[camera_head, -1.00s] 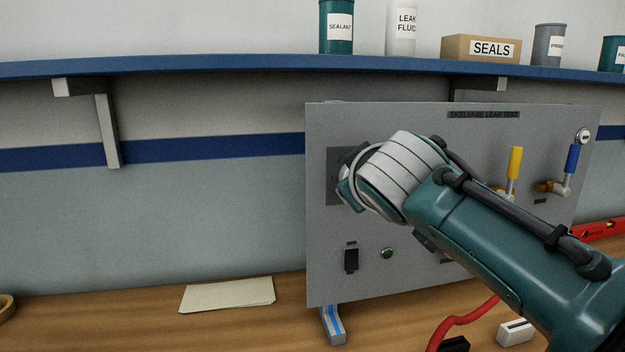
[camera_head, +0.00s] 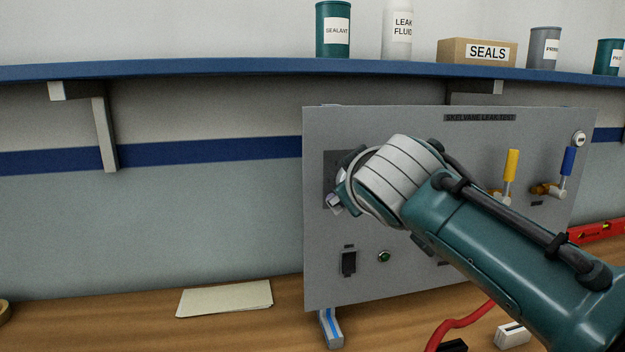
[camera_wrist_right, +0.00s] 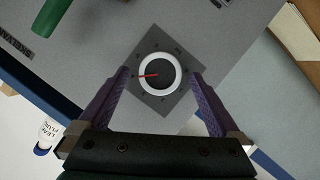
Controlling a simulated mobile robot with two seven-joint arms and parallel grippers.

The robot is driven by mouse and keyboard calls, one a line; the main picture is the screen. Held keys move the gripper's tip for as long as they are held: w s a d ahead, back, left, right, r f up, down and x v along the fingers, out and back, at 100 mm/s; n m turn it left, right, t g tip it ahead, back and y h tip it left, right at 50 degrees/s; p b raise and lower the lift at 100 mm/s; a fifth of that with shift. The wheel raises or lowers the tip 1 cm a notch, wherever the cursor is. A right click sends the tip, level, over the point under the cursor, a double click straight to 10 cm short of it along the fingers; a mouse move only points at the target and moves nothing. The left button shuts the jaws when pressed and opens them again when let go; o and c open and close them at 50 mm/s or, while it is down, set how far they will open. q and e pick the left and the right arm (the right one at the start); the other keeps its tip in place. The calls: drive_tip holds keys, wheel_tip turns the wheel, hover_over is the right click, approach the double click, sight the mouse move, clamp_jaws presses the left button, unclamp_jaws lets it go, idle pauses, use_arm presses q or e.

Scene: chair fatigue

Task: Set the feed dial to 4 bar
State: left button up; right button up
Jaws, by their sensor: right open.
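The feed dial (camera_wrist_right: 153,82) is a dark round face in a white ring, with a red pointer aimed left in the right wrist view. It sits on a dark square plate (camera_wrist_right: 160,107) with small marks around it. The marks are too small to read. My right gripper (camera_wrist_right: 160,76) is open, its two purple fingers on either side of the dial; I cannot tell whether they touch it. In the head view the plate (camera_head: 329,160) shows beside my right wrist, which hides the dial. My left gripper is out of view.
The grey test panel (camera_head: 400,285) stands on the wooden bench (camera_head: 100,325). It carries a yellow lever (camera_head: 511,165), a blue lever (camera_head: 568,160), a black switch (camera_head: 349,262) and a green button (camera_head: 384,256). A red hose (camera_head: 455,322) lies in front. A shelf (camera_head: 200,70) runs above.

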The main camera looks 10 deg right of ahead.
drive_tip(key=v, duration=0.9)
drive_tip(key=shift+s, duration=0.3)
